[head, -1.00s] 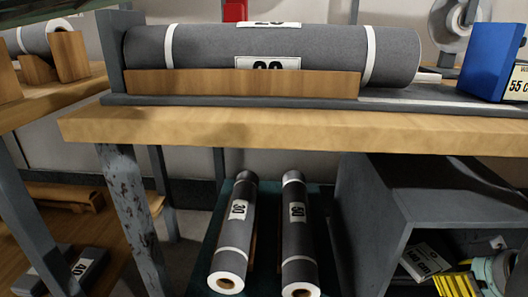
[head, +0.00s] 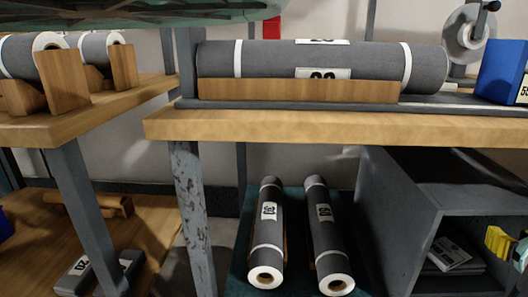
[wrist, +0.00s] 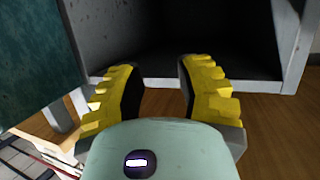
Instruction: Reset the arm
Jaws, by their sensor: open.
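My gripper (wrist: 158,88) shows in the wrist view with its two yellow ridged fingers apart and nothing between them. It faces the dark opening of a grey cabinet, above a brown wooden floor. In the head view, part of its yellow fingers (head: 507,246) shows at the right edge, in front of the grey cabinet (head: 385,225). The rest of my arm is mostly out of the frame there.
A large grey roll (head: 320,62) lies in a wooden cradle on the workbench (head: 330,126). Two smaller grey rolls (head: 268,232) (head: 328,232) lie below on a dark green surface. A blue box (head: 502,70) stands at the right. More rolls (head: 20,58) rest on the left bench.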

